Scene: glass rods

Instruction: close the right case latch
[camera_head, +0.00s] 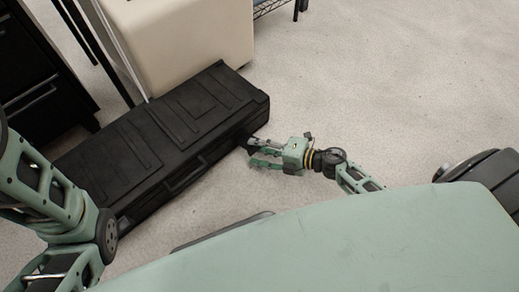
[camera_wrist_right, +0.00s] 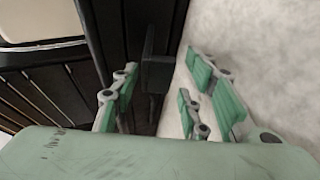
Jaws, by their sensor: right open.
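The black case (camera_head: 150,140) lies closed on the floor, its long front side facing my body. In the right wrist view its dark side (camera_wrist_right: 115,25) runs up the middle. A dark rectangular flap (camera_wrist_right: 158,73), which looks like the right latch, juts out from that side. My right gripper (camera_head: 252,156) is at the right part of the case's front. Its green fingers are spread in the wrist view (camera_wrist_right: 162,98), with the flap between and beyond them. I cannot tell whether they touch it. My left arm shows at the left, but its gripper is out of view.
A cream cabinet (camera_head: 190,35) stands right behind the case. A dark drawer unit (camera_head: 35,75) is at the far left. A wire shelf (camera_head: 270,7) is at the top. The pale floor (camera_head: 380,75) right of the case is free.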

